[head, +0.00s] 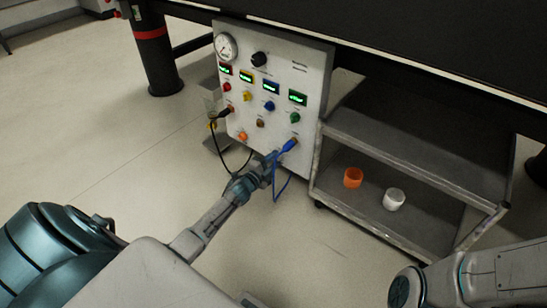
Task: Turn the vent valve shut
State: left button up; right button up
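The white control panel (313,75) stands below the dark tabletop. It carries a black knob (259,59) beside a round gauge (227,46), and a row of red (227,87), yellow (248,97), blue (269,106) and green (295,118) knobs. The labels are too small to read, so I cannot tell which control is the vent valve. My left gripper (274,160) is at the panel's lower edge, close to a blue plug (289,145) and its cable. I cannot tell whether it touches them or what its fingers hold. My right gripper is out of view.
A grey cart (333,172) stands right of the panel, with an orange cup (353,177) and a white cup (394,198) on its lower shelf. A black cable (226,148) hangs in front of the panel. The dark tabletop (440,35) overhangs behind. Floor in front is clear.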

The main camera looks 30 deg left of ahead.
pick_arm(q)
jog(key=shift+n+p, duration=0.35)
jog(key=shift+n, duration=0.35)
jog(key=shift+a, duration=0.1)
jog(key=o, duration=1)
jog(key=shift+f, duration=0.1)
